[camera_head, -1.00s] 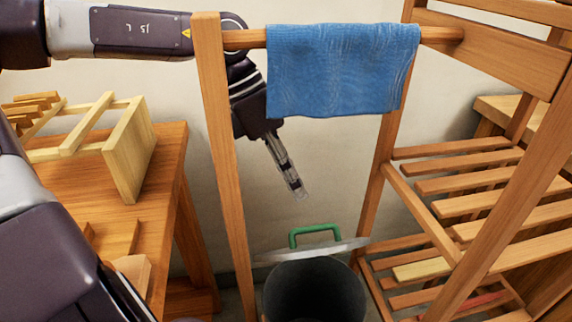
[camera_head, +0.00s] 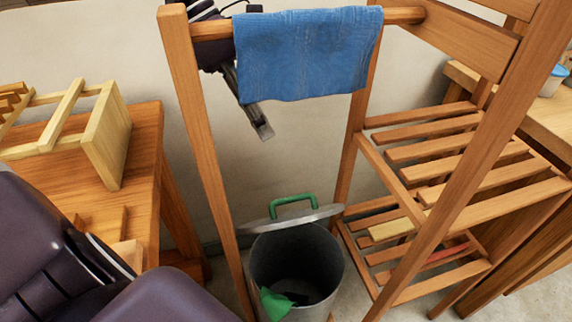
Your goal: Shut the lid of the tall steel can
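The tall steel can (camera_head: 320,278) stands on the floor at the bottom centre, with its mouth open. Its round grey lid (camera_head: 305,220) stands raised at the back of the rim, seen nearly edge-on. A green handle (camera_head: 292,201) is on the lid's far side. My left gripper (camera_head: 264,132) hangs behind the wooden rack, pointing down, above and left of the handle and apart from it. Its fingers look like one narrow strip, so their opening does not show. The rack's rail and blue towel hide part of this arm. My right gripper is out of view.
The wooden rack's left post (camera_head: 207,150) and the blue towel (camera_head: 303,55) stand between the view and my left arm. Slatted shelves (camera_head: 430,150) are on the right. A wooden table (camera_head: 148,150) is at left.

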